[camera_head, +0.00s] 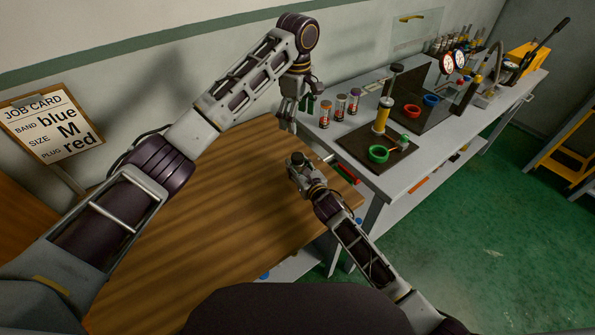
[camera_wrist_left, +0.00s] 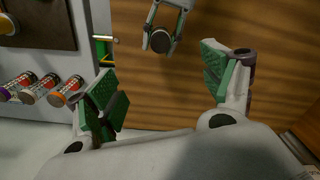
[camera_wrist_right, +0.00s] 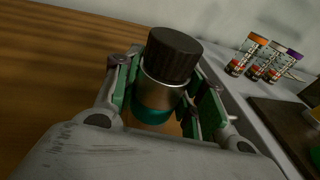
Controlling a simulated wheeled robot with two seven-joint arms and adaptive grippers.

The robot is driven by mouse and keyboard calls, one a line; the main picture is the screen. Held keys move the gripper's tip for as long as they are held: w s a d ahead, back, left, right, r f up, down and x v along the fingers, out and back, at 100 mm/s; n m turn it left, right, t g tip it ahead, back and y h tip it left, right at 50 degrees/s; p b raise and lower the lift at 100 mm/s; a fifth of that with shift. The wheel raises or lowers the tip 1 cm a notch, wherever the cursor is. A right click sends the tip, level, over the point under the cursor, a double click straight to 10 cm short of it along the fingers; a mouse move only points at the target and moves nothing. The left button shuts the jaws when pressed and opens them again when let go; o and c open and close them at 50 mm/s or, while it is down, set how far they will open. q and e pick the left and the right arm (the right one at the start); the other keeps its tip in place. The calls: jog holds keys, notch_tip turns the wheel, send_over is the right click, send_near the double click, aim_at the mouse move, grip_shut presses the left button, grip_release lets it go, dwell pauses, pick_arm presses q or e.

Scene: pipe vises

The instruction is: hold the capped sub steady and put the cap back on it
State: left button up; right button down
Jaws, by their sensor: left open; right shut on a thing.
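The sub (camera_wrist_right: 160,95) is a metal cylinder with a teal lower band. The black ribbed cap (camera_wrist_right: 175,55) sits on its top, with no gap that I can see. My right gripper (camera_head: 298,163) is shut on the sub and holds it roughly upright over the wooden table; its green pads are on both sides in the right wrist view. The left wrist view shows the cap's dark top (camera_wrist_left: 160,41) from above. My left gripper (camera_head: 287,117) is open and empty, above and beside the sub, with wide-apart green-padded fingers (camera_wrist_left: 165,85).
The wooden table (camera_head: 205,215) is clear beneath the grippers. The grey bench (camera_head: 372,190) on the right bears several small canisters (camera_head: 340,106), a dark board (camera_head: 360,150) with a green ring (camera_head: 378,154), and gauges. A job card (camera_head: 47,127) stands at the left.

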dwell(0.3)
jog(key=c, duration=0.8)
grip_release()
jog(key=shift+v, duration=5.95)
jog(key=shift+f, duration=0.1)
